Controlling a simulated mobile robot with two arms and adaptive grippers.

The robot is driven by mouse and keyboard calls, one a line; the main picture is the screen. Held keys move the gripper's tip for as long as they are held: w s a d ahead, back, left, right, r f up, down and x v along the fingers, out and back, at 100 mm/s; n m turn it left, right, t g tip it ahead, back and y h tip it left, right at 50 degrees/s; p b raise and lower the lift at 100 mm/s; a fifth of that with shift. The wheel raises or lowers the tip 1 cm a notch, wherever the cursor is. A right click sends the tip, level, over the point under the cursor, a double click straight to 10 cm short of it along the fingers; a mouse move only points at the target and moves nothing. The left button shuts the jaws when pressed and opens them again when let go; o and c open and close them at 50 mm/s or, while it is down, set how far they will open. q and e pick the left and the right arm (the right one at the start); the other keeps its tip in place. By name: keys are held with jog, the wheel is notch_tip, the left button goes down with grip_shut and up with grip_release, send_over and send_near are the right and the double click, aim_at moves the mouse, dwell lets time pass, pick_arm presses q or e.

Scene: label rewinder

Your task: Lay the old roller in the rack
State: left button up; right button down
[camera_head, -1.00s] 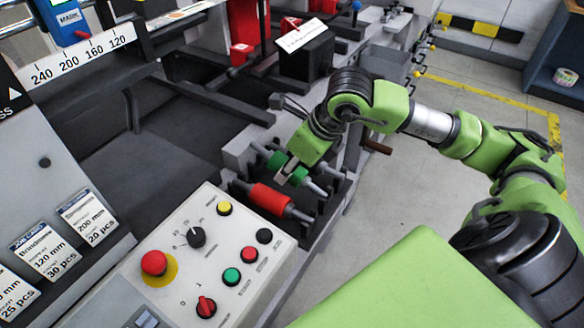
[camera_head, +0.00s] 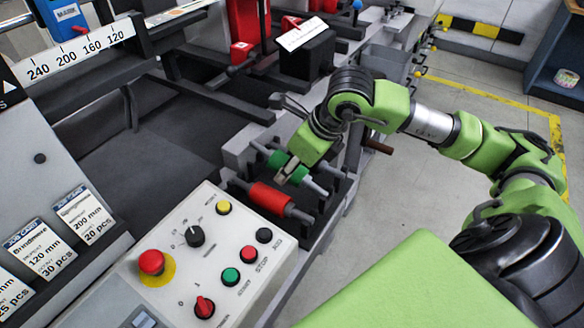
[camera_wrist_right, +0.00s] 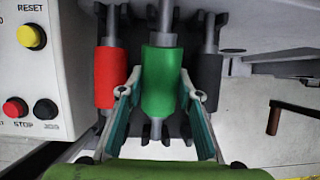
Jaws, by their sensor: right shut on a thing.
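A green roller (camera_head: 299,172) lies along the slots of the dark rack (camera_head: 327,206), beside the red roller (camera_head: 267,198). The green roller also shows in the wrist view (camera_wrist_right: 163,82), between the red roller (camera_wrist_right: 107,78) and a dark grey roller (camera_wrist_right: 207,80). My right gripper (camera_head: 289,170) is over the rack, its fingers shut on the green roller from both sides. How fully its shaft rests in the slots is hard to tell. Nothing in the frames marks which roller is old. My left gripper is out of view.
The control panel (camera_head: 210,245) with buttons and knobs stands close to the red roller's left. A brown crank handle (camera_head: 378,147) sticks out right of the rack. Job cards (camera_head: 80,215) stand at the left. Bare floor lies to the right.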

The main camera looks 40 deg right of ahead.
jog(key=f, duration=0.1)
jog(key=s+f+g, duration=0.1)
jog(key=shift+s+a+f, duration=0.1)
jog(key=shift+s+f, duration=0.2)
jog(key=shift+f, duration=0.05)
jog(key=c, duration=1.9)
grip_release()
jog(key=o, duration=0.5)
jog(key=shift+w+f, duration=0.2)
jog(key=shift+w, duration=0.05)
jog(key=shift+w+d+f, duration=0.15)
jog(key=shift+w+d, duration=0.05)
jog(key=shift+w, duration=0.25)
jog(key=shift+a+r, duration=0.1)
jog(key=shift+r, duration=0.25)
